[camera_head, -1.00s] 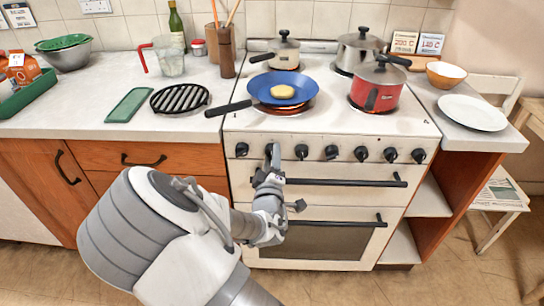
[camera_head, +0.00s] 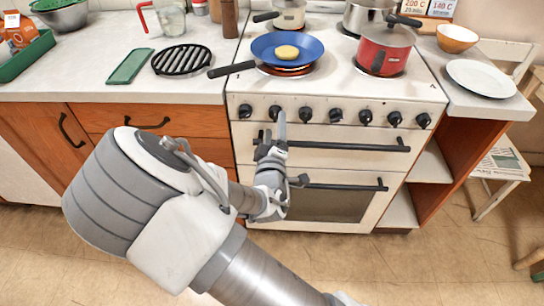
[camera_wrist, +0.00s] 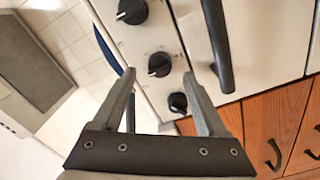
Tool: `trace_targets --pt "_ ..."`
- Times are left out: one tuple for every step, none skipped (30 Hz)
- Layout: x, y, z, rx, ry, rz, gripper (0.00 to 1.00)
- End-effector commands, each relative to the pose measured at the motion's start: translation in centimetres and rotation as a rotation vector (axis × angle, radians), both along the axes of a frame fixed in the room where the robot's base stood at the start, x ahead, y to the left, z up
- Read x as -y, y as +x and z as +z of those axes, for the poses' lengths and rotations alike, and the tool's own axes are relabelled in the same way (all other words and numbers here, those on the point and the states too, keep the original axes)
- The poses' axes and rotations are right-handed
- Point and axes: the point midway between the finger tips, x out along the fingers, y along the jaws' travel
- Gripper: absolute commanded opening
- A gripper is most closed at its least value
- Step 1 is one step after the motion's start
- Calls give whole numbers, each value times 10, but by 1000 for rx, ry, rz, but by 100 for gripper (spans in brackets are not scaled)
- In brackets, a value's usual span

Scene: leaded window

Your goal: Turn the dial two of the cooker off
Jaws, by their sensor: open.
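The white cooker (camera_head: 340,93) has a row of several black dials on its front panel. In the wrist view dial two (camera_wrist: 159,64) lies between the two fingertips, with space on both sides. My gripper (camera_wrist: 160,73) is open and empty, pointing at the panel; it also shows in the head view (camera_head: 278,120). Dial one (camera_wrist: 178,103) and dial three (camera_wrist: 131,11) are on either side. I cannot tell whether a finger touches dial two.
A blue frying pan (camera_head: 265,46) stands over a red-glowing hotplate (camera_head: 288,71), its handle jutting left past the cooker. A red pot (camera_head: 380,56) stands on the right. The oven door handle (camera_head: 345,146) runs just below the dials, near my gripper.

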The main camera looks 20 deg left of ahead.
Motion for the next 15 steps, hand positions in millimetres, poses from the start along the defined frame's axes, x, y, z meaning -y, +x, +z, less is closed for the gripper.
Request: trace_targets --pt "2 -14 1 -2 -1 4 76" --pt "4 -21 1 -3 -3 3 76" --pt "6 -31 1 -2 -3 3 76" --pt "8 -38 1 -3 -3 3 76" --pt "10 -46 1 -3 -3 3 76" --pt "12 -55 1 -3 -4 4 76" --pt "14 -63 1 -3 -3 3 76" --pt "15 -70 1 -3 -4 5 76" --pt "18 -79 1 -2 -4 4 76" --pt "19 -86 1 -3 -4 4 76" --pt "21 -92 1 -3 -3 4 76" --pt "23 -99 1 -2 -2 4 76" --pt "24 -105 1 -3 -3 3 76" --pt "25 -109 1 -2 -2 5 76" --pt "27 -115 0 -1 -1 3 76"
